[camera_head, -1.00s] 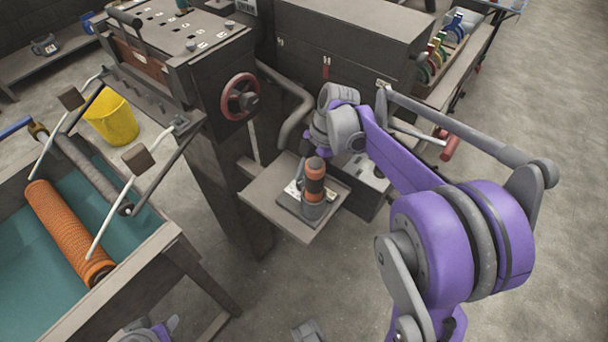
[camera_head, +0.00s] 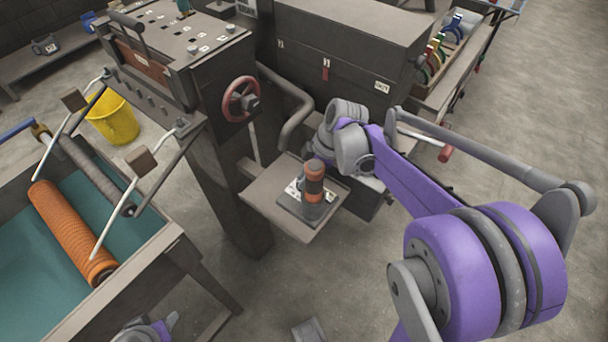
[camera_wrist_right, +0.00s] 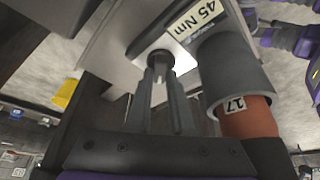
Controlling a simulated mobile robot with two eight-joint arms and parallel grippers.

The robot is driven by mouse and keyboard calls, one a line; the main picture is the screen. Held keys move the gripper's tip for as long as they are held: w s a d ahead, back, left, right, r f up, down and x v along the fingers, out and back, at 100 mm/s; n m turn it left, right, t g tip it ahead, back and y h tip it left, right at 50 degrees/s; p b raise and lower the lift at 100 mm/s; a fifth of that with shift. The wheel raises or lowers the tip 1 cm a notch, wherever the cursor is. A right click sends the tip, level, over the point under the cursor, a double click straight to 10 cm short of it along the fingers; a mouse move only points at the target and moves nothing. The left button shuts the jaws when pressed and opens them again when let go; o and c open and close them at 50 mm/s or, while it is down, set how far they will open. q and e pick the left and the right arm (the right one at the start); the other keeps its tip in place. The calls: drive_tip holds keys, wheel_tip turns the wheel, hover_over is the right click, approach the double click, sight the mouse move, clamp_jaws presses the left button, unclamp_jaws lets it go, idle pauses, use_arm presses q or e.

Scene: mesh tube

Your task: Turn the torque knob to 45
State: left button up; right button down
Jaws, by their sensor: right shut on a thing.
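In the right wrist view, my right gripper (camera_wrist_right: 158,72) is shut on a small dark round knob (camera_wrist_right: 155,57) that stands out from a pale plate (camera_wrist_right: 118,50). A label reading 45 Nm (camera_wrist_right: 196,20) is beside it. Just right of the fingers is a thick grey sleeve (camera_wrist_right: 232,70) with an orange part (camera_wrist_right: 248,120) marked 17. In the head view, the orange and black upright device (camera_head: 314,181) stands on a small base, and my right wrist is just behind it; the fingertips are hidden there. A purple and grey part of my left arm shows at the bottom edge; its fingers are unclear.
The device sits on a small shelf (camera_head: 266,204) of a dark machine with a red handwheel (camera_head: 240,98). A teal-lined trough with an orange roller (camera_head: 70,232) is at the left. A yellow bucket (camera_head: 112,120) stands behind it. Open floor lies to the right.

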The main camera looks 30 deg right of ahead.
drive_tip(key=shift+m+t, duration=0.4)
drive_tip(key=shift+m, duration=0.6)
drive_tip(key=c, duration=0.8)
unclamp_jaws()
drive_tip(key=shift+r, duration=0.1)
drive_tip(key=p+v, duration=0.1)
drive_tip(key=v, duration=0.9)
drive_tip(key=shift+r+p, duration=0.3)
drive_tip(key=shift+r, duration=0.1)
drive_tip(key=shift+s+h, duration=0.15)
drive_tip(key=shift+h, duration=0.15)
